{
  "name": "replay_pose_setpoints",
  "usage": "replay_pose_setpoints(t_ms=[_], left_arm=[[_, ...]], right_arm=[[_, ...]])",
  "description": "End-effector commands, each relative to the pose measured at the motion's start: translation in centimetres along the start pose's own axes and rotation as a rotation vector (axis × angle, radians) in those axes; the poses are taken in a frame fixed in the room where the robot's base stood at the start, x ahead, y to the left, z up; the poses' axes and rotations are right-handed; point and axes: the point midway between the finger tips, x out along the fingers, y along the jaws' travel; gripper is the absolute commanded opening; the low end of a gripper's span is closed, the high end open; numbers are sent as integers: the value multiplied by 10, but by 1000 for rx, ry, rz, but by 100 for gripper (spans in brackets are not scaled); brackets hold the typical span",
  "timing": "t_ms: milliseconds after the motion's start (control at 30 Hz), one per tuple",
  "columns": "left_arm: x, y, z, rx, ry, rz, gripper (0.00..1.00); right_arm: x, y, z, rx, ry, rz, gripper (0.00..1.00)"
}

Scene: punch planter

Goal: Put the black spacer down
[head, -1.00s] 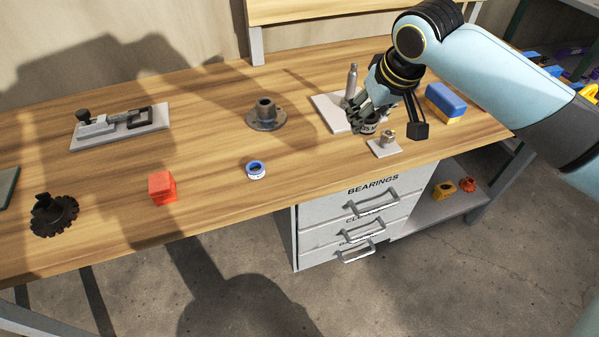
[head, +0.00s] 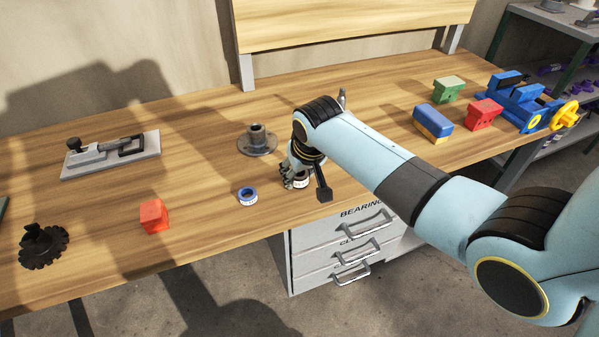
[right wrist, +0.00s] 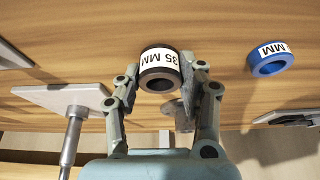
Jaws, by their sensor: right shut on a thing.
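The black spacer (right wrist: 159,70), a ring with a white "35 MM" label, is between the fingertips of my right gripper (right wrist: 160,75) in the right wrist view. The gripper is shut on it. In the head view the right gripper (head: 297,177) is low over the front middle of the wooden bench (head: 200,225), and the spacer (head: 302,184) shows partly under the fingers. I cannot tell whether the spacer touches the bench. My left gripper is not in view.
A blue ring (head: 247,196) with a white label lies left of my right gripper, apart from it. A grey flanged hub (head: 257,141) stands behind. A red block (head: 154,216) is further left. Bare wood lies between the blue ring and the spacer.

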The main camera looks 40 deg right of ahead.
Motion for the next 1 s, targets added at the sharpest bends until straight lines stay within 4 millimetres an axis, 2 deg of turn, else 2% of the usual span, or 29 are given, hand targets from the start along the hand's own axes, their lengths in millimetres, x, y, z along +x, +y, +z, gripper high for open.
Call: replay_pose_setpoints(t_ms=[367,400,533,833,1000], left_arm=[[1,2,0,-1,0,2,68],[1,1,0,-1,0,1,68],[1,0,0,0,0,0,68],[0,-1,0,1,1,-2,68],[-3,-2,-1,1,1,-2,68]], right_arm=[[5,0,2,1,1,-1,1],[4,0,2,1,1,-1,44],[4,0,2,1,1,-1,61],[2,0,1,1,1,-1,63],[-17,0,0,0,3,-1,63]])
